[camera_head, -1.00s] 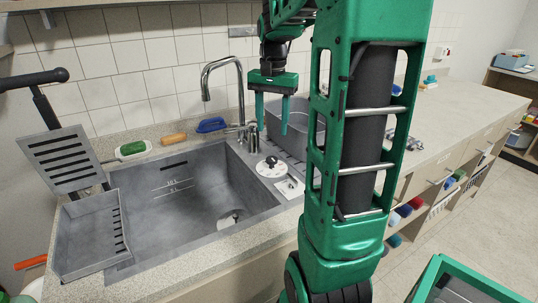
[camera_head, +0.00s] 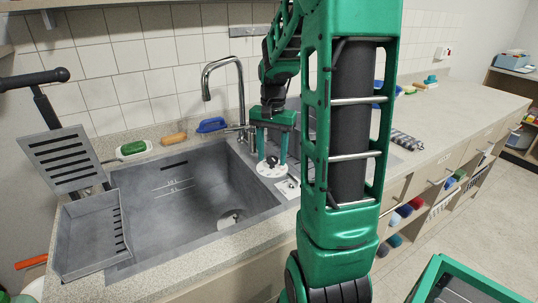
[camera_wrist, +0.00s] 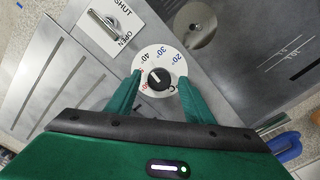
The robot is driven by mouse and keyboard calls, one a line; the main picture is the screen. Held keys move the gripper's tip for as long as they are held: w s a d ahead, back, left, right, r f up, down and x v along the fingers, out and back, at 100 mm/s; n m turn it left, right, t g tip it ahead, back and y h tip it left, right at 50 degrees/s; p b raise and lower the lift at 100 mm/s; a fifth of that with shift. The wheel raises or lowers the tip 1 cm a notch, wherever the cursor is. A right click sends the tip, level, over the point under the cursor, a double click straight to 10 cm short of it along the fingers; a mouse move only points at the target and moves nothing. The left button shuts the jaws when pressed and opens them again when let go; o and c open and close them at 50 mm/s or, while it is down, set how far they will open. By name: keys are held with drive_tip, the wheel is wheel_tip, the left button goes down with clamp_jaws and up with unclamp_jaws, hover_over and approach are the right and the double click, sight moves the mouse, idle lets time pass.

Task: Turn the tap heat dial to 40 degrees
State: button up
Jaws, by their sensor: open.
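The heat dial is a white disc (camera_wrist: 165,61) with a black knob (camera_wrist: 158,78) at its middle, on the counter at the right edge of the sink. Its rim carries blue 20 and 30 marks, a black 40 mark and red marks. In the head view the dial (camera_head: 271,170) sits below my gripper (camera_head: 270,160). My gripper is open, its green fingers pointing down on either side of the knob. In the wrist view the fingertips (camera_wrist: 160,75) flank the knob with gaps. I cannot tell whether they touch the disc.
The curved tap (camera_head: 226,63) stands behind the dial. The grey sink (camera_head: 180,195) is to its left. A SHUT/OPEN lever plate (camera_wrist: 110,22) is beside the dial.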

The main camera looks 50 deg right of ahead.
sight(271, 158)
drive_tip(key=c, duration=1)
drive_tip(key=shift+w+n, duration=0.1)
drive_tip(key=shift+n, duration=0.6)
drive_tip(key=shift+c, duration=0.2)
drive_tip(key=o, duration=1)
drive_tip(key=shift+o, duration=0.2)
drive_tip(key=shift+r, duration=0.1)
wheel_tip(271, 158, up, 11)
drive_tip(key=shift+f, duration=0.2)
